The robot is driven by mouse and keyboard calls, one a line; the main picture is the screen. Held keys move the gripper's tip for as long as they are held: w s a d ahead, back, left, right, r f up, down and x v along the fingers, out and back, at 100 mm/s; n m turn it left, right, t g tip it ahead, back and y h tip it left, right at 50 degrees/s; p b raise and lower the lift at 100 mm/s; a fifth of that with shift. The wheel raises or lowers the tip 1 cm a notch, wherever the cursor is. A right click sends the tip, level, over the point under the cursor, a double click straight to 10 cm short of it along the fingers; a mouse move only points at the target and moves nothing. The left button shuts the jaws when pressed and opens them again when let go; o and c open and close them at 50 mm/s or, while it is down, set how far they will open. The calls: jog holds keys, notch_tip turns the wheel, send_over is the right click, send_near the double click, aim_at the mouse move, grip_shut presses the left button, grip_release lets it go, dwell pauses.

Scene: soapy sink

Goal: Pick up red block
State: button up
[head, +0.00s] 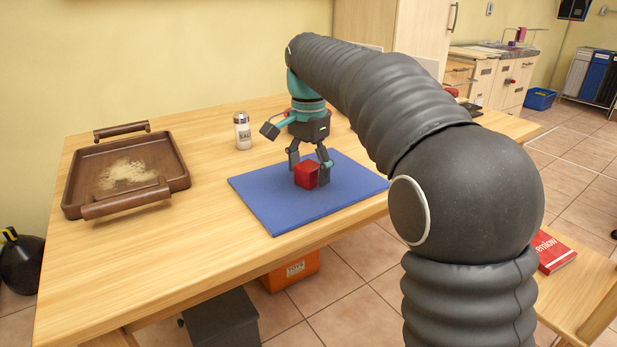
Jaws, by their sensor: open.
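A red block (306,175) sits on a blue mat (270,207) on the wooden table. My gripper (311,170) points down over the mat. Its two fingers are open, one on the left side of the block and one on the right. The right finger is close to the block's side; I cannot tell whether either finger touches it. The block appears to rest on the mat. My arm reaches in from the right.
A salt shaker (242,131) stands on the table behind the mat. A brown wooden tray (72,192) with a pale powdery patch lies at the left. Bare table (200,225) separates tray and mat. Orange (292,271) and dark (222,318) bins stand below. A red book (553,252) lies at the right.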

aim_at(308, 164)
jog(key=shift+f, duration=0.25)
jog(key=c, duration=1.2)
jog(key=shift+r, duration=0.15)
jog(key=shift+c, duration=0.2)
jog(key=shift+r, duration=0.6)
notch_tip(308, 164, up, 3)
jog(key=shift+f+p, duration=0.1)
jog(key=shift+p, duration=0.45)
jog(key=w+d+r+p, duration=0.1)
jog(key=w+d+r, duration=0.5)
jog(key=d, duration=0.3)
jog(key=shift+w+r+p, duration=0.3)
jog(key=shift+w+r, duration=0.05)
jog(key=shift+w, duration=0.3)
